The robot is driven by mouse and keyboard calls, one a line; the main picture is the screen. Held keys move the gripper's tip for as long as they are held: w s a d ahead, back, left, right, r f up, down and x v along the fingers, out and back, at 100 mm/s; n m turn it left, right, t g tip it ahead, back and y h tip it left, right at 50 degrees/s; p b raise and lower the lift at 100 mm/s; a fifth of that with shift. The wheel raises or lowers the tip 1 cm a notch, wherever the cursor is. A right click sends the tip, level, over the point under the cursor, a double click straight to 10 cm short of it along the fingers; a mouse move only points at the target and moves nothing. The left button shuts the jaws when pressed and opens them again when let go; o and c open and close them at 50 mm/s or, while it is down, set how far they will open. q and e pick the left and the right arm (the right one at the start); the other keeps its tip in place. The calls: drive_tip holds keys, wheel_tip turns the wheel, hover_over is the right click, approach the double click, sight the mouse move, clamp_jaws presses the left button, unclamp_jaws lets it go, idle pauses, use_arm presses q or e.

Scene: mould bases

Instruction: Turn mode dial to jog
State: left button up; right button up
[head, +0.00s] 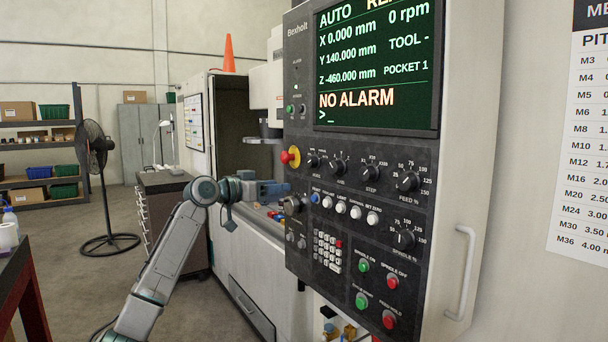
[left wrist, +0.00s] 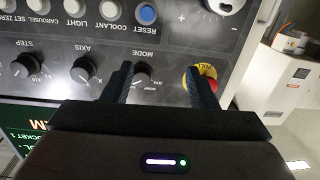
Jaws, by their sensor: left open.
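The mode dial (head: 313,161) is a small black knob on the dark control panel (head: 375,205), left in the row of dials below the screen. In the left wrist view the mode dial (left wrist: 143,74) appears upside down under its MODE label, between my open fingers and nearer the left one. My left gripper (head: 287,188) is at the panel's left edge, below the dial in the head view; it also shows in the left wrist view (left wrist: 158,70). Contact with the dial cannot be told. The screen (head: 378,65) reads AUTO and NO ALARM. My right gripper is out of view.
A red emergency stop button (head: 289,157) on a yellow base sits just left of the dial; in the left wrist view it (left wrist: 207,76) is beside my right-hand finger. Axis (head: 338,166) and step dials and several push buttons are close by.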

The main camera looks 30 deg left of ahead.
use_arm(q)
drive_tip(key=m+h, duration=0.1)
approach(308, 163)
drive_tip(key=s, duration=0.2)
drive_tip(key=p+x, duration=0.2)
drive_tip(key=x, duration=0.1)
drive_tip(key=p+x, duration=0.2)
drive_tip(key=x, duration=0.1)
drive_tip(key=p+x, duration=0.2)
drive_tip(key=x, duration=0.1)
drive_tip(key=shift+w+a+r, duration=0.15)
drive_tip(key=shift+w+r, duration=0.05)
drive_tip(key=shift+w, duration=0.2)
drive_tip(key=shift+w+f, duration=0.15)
drive_tip(key=shift+w, duration=0.25)
drive_tip(key=c, duration=1)
